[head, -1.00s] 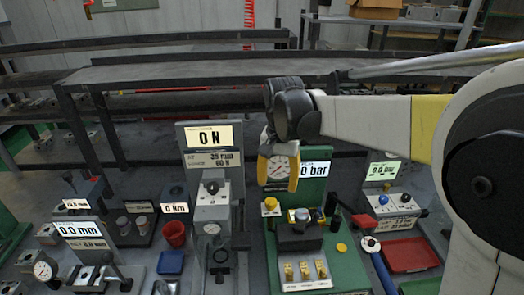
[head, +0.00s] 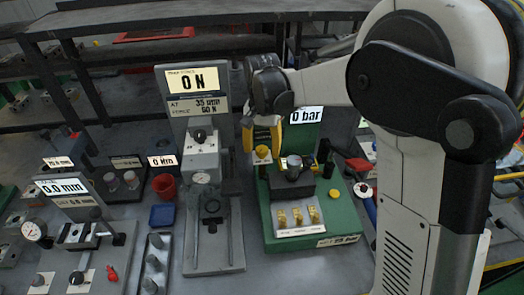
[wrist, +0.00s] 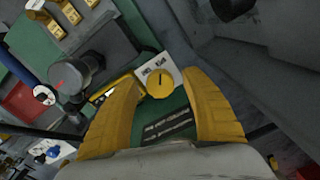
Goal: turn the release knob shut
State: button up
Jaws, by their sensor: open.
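The yellow knob (wrist: 160,84), which I take to be the release knob, stands on the green block beside a white two-word label. A dark mark runs across its face. In the head view this knob (head: 262,153) is at the left rear of the green valve block (head: 340,222). My gripper (head: 262,146) is open above it, pointing down. In the wrist view my yellow fingers (wrist: 158,92) lie either side of the knob, with gaps on both sides. I cannot tell how far the tips are above it.
The bar display (head: 306,115) stands behind the block. A dark fitting with a round knob (wrist: 78,72) is close to my left finger in the wrist view. Several brass pieces (head: 298,216) sit at the block's front. The force stand (head: 212,232) is just left.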

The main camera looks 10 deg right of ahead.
jog(key=c, duration=1.2)
jog(key=n+p, duration=0.1)
jog(key=n, duration=0.2)
jog(key=shift+r+n, duration=0.1)
jog(key=shift+n, duration=0.3)
jog(key=n+p, duration=0.1)
jog(key=n, duration=0.2)
jog(key=shift+n, duration=0.3)
jog(key=n+p, duration=0.1)
jog(key=n, duration=0.5)
jog(key=shift+n, duration=0.4)
